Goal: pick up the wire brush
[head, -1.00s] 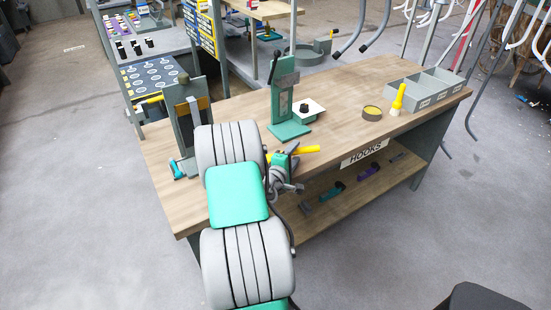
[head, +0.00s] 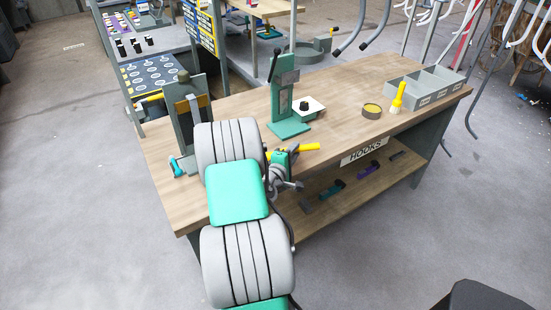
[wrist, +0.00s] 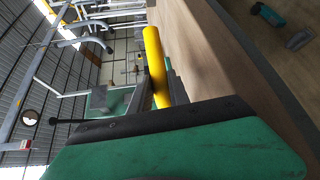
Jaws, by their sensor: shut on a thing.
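My gripper (head: 284,158) is at the front edge of the wooden workbench, left of the hooks label. It is shut on a yellow-handled thing, which I take to be the wire brush (head: 307,148). The yellow handle points right in the head view. The bristles are not clearly visible, hidden by the gripper. I cannot tell whether the brush touches the bench top.
The workbench (head: 350,85) holds a green press (head: 286,95), a grey upright frame (head: 188,115), a round yellow-topped tin (head: 372,110), a yellow-and-white bottle (head: 398,98) and a grey divided tray (head: 425,85). Small tools lie on the shelf below. The bench's front middle is clear.

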